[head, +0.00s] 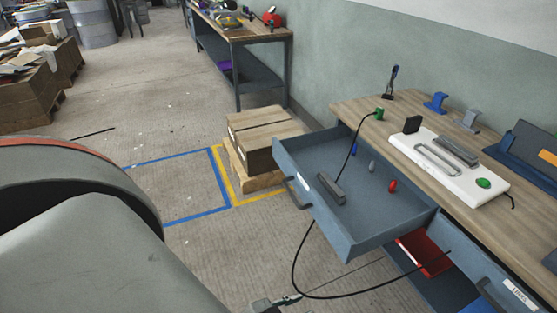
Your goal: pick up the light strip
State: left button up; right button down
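A short grey bar (331,187) lies in the open blue-grey drawer (290,152), near its handle side; it may be the light strip. A black cable runs from a green plug (378,114) on the workbench down towards this bar. Another similar grey bar (457,150) lies on a white board (416,158) on the bench, beside a pale looped piece (437,159). I cannot tell for sure which bar is the light strip.
The drawer sticks out from the wooden workbench (350,106) and also holds a red piece (392,186). A black cable (293,262) loops below it. Cardboard boxes (262,139) stand behind the drawer. Floor inside the blue tape is clear. A large grey rounded shape hides the lower left.

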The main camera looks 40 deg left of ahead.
aim_at(331, 187)
jog(key=u, duration=1.05)
